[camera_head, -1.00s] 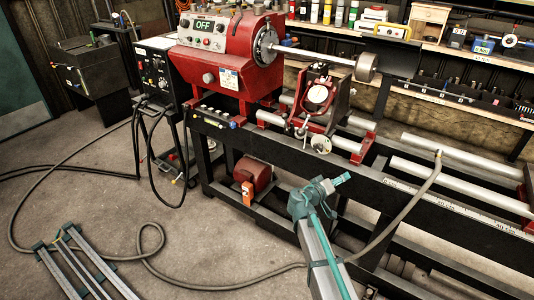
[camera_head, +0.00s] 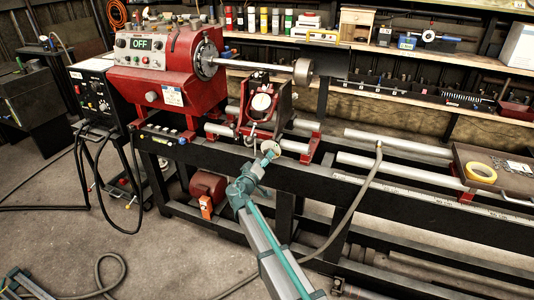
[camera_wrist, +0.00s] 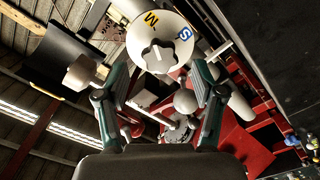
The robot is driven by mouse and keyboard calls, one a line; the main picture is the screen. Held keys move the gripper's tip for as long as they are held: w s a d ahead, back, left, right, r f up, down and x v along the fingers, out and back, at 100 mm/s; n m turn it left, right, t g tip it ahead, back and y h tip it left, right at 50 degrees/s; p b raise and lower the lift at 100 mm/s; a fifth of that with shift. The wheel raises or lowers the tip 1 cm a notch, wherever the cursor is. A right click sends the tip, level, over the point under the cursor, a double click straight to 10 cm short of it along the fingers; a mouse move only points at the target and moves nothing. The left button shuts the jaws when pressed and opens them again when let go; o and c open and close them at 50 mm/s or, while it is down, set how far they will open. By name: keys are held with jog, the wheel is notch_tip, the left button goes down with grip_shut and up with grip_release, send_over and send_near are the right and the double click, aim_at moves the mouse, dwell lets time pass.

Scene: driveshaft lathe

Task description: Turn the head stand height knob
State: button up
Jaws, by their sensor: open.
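A pale round knob (camera_head: 270,148) is at the front of the red head stand (camera_head: 248,122) on the lathe. In the wrist view a white dial with yellow and blue letters has a lobed knob (camera_wrist: 160,57) at its centre, and it faces my camera. My gripper (camera_head: 266,158) is just in front of the knob in the head view. In the wrist view my gripper (camera_wrist: 161,72) is open, one green finger at each side, with the knob between and a little beyond the tips. I cannot tell whether the fingers touch it.
The long shaft (camera_head: 255,66) runs from the red headstock with its OFF panel (camera_head: 141,43). A hose (camera_head: 368,180) hangs over the bed to the right. A tray (camera_head: 500,160) with yellow tape is at the far right.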

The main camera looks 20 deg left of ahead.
jog(key=shift+w, duration=2.05)
jog(key=c, duration=1.2)
jog(key=shift+o, duration=0.2)
